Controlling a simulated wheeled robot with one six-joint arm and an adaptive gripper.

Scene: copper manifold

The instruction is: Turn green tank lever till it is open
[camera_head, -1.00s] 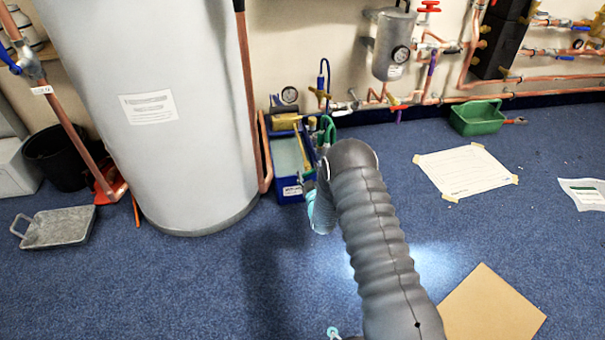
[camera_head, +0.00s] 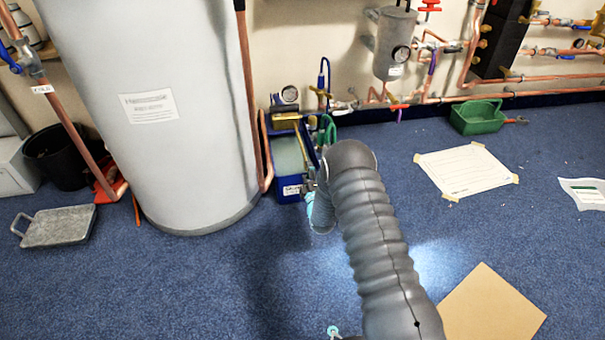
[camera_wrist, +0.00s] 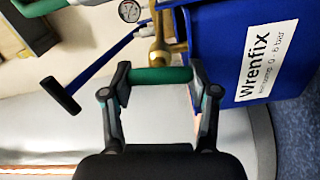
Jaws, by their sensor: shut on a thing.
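The blue tank (camera_head: 289,188) stands on the floor against the wall, right of the big grey cylinder. In the wrist view its blue wall (camera_wrist: 222,70) carries a white "Wrenfix" label. A green grip (camera_wrist: 160,76), which looks like the tank lever's handle, lies crosswise between the fingers of my gripper (camera_wrist: 160,72). The fingers are shut on its two ends. A brass fitting (camera_wrist: 159,52) sits just beyond it. In the head view my arm hides most of the gripper and the green grip. The lever's exact angle cannot be told.
A blue rod with a black handle (camera_wrist: 61,95) and a gauge (camera_wrist: 129,11) are near the grip. The grey cylinder (camera_head: 165,120) stands close on the left. Copper pipes (camera_head: 455,97) run along the wall at right.

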